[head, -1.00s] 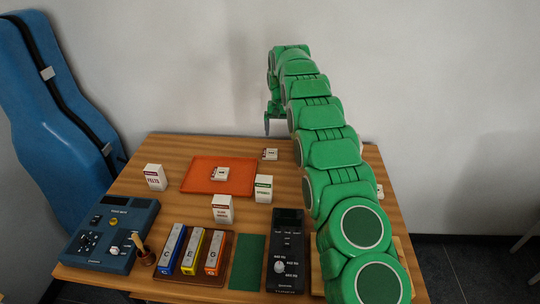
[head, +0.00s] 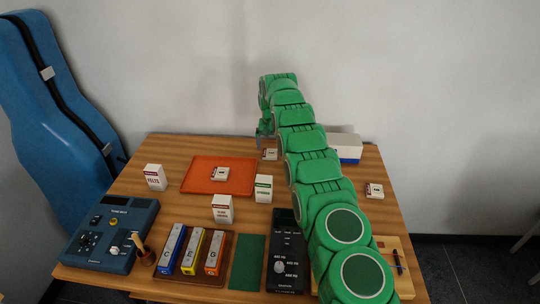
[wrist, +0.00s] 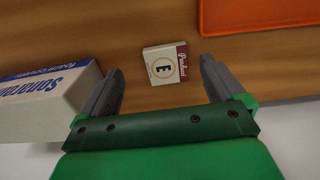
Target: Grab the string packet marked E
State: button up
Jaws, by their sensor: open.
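The string packet marked E (wrist: 164,65) is a small flat white packet with a dark red end strip and a circled E. In the wrist view it lies on the wooden table, ahead of and between my gripper's fingers. It also shows in the head view (head: 270,154), just beside my gripper at the back of the table. My gripper (wrist: 161,88) is open and empty, with the packet a little beyond its fingertips. In the head view, my gripper (head: 264,140) is partly hidden behind my arm.
A white and blue box (wrist: 45,100) lies close to one finger in the wrist view. An orange tray (head: 200,180) with another small packet (head: 220,174) is left of the E packet. Another packet (head: 374,190) lies at the right. White boxes and devices fill the front.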

aim_at(270, 156)
jog(key=shift+w+a+f, duration=0.1)
jog(key=shift+a+f, duration=0.1)
jog(key=shift+f, duration=1.05)
jog(key=shift+w+a+f, duration=0.1)
jog(key=shift+a+f, duration=0.05)
jog(key=shift+f, duration=1.05)
jog(key=c, duration=1.1)
jog(key=shift+r, duration=0.1)
jog(key=shift+r, duration=1.4)
jog(key=shift+s+r, duration=0.15)
jog(key=shift+s+r, duration=0.15)
jog(key=shift+r, duration=0.1)
